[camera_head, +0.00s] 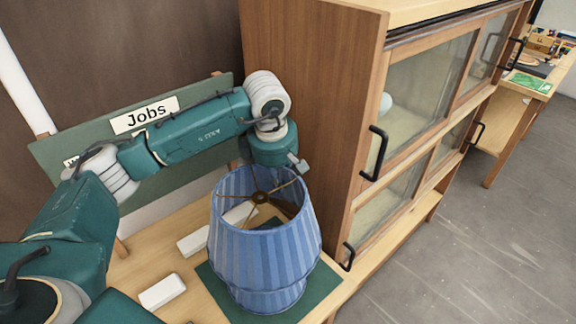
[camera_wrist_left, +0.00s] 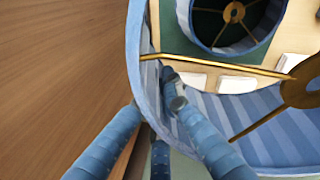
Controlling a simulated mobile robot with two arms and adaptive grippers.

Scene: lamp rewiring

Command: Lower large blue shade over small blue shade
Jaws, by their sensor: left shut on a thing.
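The large blue pleated shade (camera_head: 262,235) is upright over the green mat (camera_head: 212,285), with brass spokes across its open top. My left gripper (camera_head: 297,166) is shut on its upper rim. In the left wrist view, the fingers (camera_wrist_left: 155,95) straddle the shade wall (camera_wrist_left: 285,125), and its brass hub (camera_wrist_left: 300,90) is at the right. Through its opening, the small blue shade (camera_wrist_left: 185,15) shows below, with a brass centre, on the mat. In the head view, the large shade mostly hides the small one, so I cannot tell the gap between them. My right gripper is out of view.
White blocks (camera_head: 162,291) lie on the wooden table left of the shades. A green "Jobs" board (camera_head: 75,150) stands behind. A wooden cabinet (camera_head: 310,110) with glass doors and black handles stands close on the right. Floor beyond it is clear.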

